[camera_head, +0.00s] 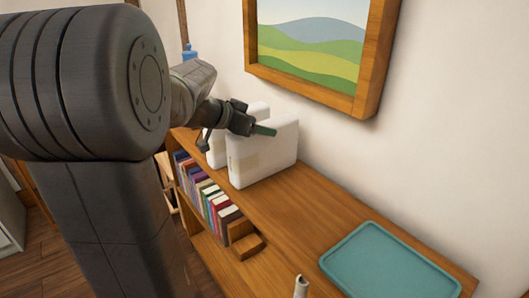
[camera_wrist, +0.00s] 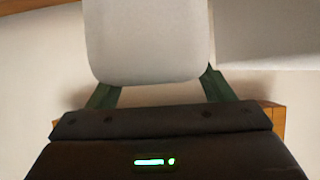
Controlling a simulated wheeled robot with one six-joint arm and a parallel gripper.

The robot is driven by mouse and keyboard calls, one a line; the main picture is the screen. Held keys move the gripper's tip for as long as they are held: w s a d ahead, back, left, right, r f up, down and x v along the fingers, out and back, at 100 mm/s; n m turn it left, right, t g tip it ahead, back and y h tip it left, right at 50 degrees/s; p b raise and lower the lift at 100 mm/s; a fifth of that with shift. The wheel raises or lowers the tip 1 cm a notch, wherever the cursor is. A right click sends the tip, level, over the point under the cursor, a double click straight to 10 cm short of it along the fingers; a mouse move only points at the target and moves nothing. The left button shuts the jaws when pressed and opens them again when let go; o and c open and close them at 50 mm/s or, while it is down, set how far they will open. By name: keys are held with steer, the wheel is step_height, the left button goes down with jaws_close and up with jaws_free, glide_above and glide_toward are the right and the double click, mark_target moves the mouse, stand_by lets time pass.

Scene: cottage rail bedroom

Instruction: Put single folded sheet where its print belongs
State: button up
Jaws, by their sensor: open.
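No single folded sheet can be made out for certain in either view. Two white, round-cornered block-like things stand on the wooden shelf top, the nearer one (camera_head: 264,152) larger in view and the farther one (camera_head: 217,148) partly hidden behind my gripper. The nearer one has a faint beige patch on its front; I cannot read any print. My gripper (camera_head: 252,127) is at the top of these white things. In the wrist view, a pale rounded panel (camera_wrist: 146,42) shows between and beyond my green fingers (camera_wrist: 160,92), which are open. I cannot tell whether they touch it.
A teal tray (camera_head: 388,264) lies empty on the near right of the shelf top (camera_head: 290,217). Books (camera_head: 208,199) stand on the shelf below, with a small wooden block-like piece (camera_head: 244,240) at their end. A framed landscape (camera_head: 320,50) hangs on the wall behind.

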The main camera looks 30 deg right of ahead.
steer(key=shift+d+f, duration=0.1)
steer(key=shift+d, duration=0.15)
jaws_close()
stand_by(0.3)
